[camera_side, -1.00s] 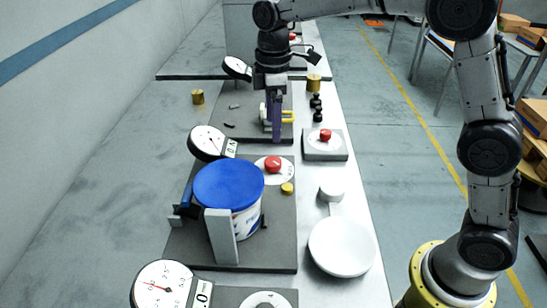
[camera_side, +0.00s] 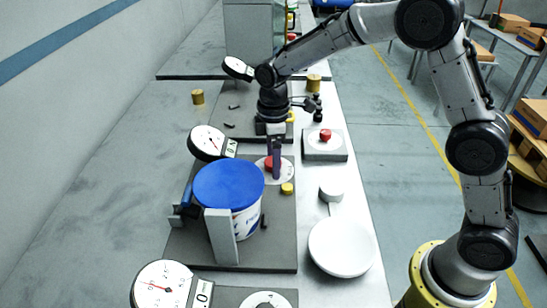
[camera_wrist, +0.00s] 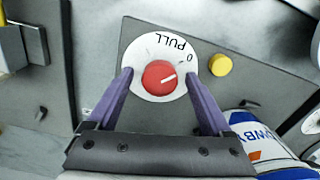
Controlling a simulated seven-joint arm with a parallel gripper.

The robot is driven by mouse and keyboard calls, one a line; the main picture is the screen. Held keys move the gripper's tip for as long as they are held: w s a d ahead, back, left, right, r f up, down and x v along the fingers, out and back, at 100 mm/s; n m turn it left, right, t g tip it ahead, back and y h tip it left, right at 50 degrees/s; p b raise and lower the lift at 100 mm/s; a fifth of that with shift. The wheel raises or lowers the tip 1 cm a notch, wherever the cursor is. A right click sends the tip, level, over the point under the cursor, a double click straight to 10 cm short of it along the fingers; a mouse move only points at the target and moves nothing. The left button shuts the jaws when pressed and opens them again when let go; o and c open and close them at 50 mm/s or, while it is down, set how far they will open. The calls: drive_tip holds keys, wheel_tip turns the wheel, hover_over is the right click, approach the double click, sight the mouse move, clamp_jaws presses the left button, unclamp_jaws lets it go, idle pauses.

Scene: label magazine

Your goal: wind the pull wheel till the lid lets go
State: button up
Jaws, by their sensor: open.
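The pull wheel is a red knob (camera_wrist: 159,77) on a white round dial marked PULL and 0 (camera_wrist: 150,48). In the side view the knob (camera_side: 269,163) is partly hidden behind my gripper. A tub with a blue lid (camera_side: 228,184) stands clamped in a fixture beside the dial, and the lid sits on it. The tub's printed side (camera_wrist: 262,143) shows at the lower right of the wrist view. My gripper (camera_wrist: 160,74) is open, its purple fingers on either side of the red knob with gaps between. Whether they are down at knob height is unclear.
A yellow button (camera_wrist: 220,65) sits close to the dial. A round gauge (camera_side: 207,142) stands behind the tub. A white pan scale (camera_side: 341,247) and another red button on a grey box (camera_side: 325,135) are to the right. Brass weights (camera_side: 313,83) stand farther back.

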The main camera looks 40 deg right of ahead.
clamp_jaws()
drive_tip(key=shift+m, duration=0.3)
drive_tip(key=m, duration=0.5)
drive_tip(key=shift+r, duration=0.1)
drive_tip(key=m, duration=0.5)
drive_tip(key=shift+m, duration=0.4)
idle(0.5)
unclamp_jaws()
